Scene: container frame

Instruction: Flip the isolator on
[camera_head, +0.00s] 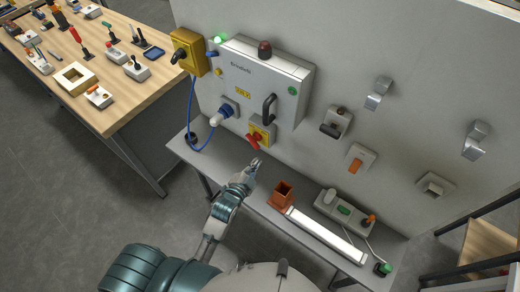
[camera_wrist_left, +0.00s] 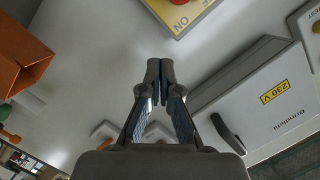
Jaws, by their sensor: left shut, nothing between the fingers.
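The isolator appears to be the red-handled rotary switch (camera_head: 255,138) on a yellow plate, below the grey cabinet on the wall panel. My right gripper is not in view.
The grey cabinet (camera_head: 240,72) has a black handle (camera_head: 268,108). A yellow box (camera_head: 188,52) with a black knob is at its left. A blue socket (camera_head: 226,110) with a cable is nearby. An orange bin (camera_head: 282,196) and a white bar (camera_head: 325,235) are on the shelf below.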

